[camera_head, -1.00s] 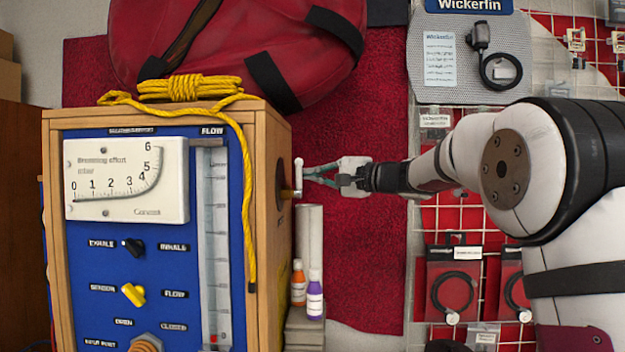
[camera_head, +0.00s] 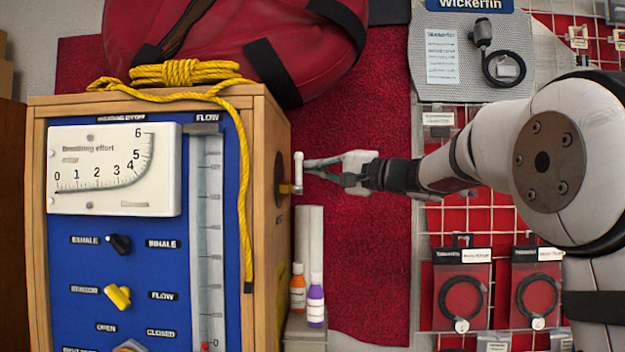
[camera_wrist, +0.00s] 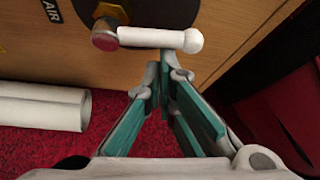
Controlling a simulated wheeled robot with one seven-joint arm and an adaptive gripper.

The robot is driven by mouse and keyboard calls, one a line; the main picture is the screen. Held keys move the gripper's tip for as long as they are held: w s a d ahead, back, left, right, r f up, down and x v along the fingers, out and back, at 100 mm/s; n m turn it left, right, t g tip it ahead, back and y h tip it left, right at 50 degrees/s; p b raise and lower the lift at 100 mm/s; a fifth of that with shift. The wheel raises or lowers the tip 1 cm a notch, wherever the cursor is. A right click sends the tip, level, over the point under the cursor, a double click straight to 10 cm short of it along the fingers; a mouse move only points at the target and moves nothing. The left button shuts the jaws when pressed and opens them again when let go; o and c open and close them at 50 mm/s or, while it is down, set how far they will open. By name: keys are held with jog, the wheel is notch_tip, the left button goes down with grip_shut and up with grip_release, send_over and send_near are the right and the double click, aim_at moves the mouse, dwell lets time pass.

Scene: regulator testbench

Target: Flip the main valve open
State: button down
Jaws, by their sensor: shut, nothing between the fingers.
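The main valve is a white lever (camera_head: 298,170) with a rounded knob on the right side of the wooden testbench box (camera_head: 270,130). In the head view it stands upright on a brass stem. In the wrist view the lever (camera_wrist: 160,38) runs sideways from a reddish hub (camera_wrist: 105,38), knob at the right. My gripper (camera_head: 309,165) is shut and empty, its fingertips right beside the lever. In the wrist view the gripper's green-sided fingers (camera_wrist: 165,58) meet just below the lever, close to the knob. I cannot tell whether they touch it.
White rolled tubes (camera_head: 309,235), an orange bottle (camera_head: 298,288) and a purple bottle (camera_head: 316,300) stand below the valve, beside the box. Yellow rope (camera_head: 185,75) lies on the box top. A wire rack with hanging packets (camera_head: 462,290) is at the right.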

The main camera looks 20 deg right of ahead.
aim_at(299, 165)
jog(key=s+n+y+b, duration=0.1)
jog(key=n+y+b, duration=0.1)
jog(key=b, duration=0.6)
jog(key=s+n+y+b, duration=0.1)
jog(key=n+y+b, duration=0.1)
jog(key=n+b, duration=0.3)
jog(key=s+a+f+n+g+y+b, duration=0.1)
jog(key=n+b, duration=0.3)
jog(key=b, duration=0.7)
jog(key=shift+s+a+y, duration=0.1)
jog(key=shift+s+y, duration=0.05)
jog(key=shift+y, duration=0.35)
jog(key=n+b, duration=0.1)
jog(key=n+g+y+b, duration=0.1)
jog(key=b, duration=0.1)
jog(key=s+n+b, duration=0.1)
jog(key=n, duration=0.1)
jog(key=shift+a+f+g+y, duration=0.15)
jog(key=shift+f+g+y, duration=0.15)
jog(key=shift+g+y, duration=0.1)
jog(key=shift+s+b, duration=0.15)
jog(key=shift+b, duration=0.35)
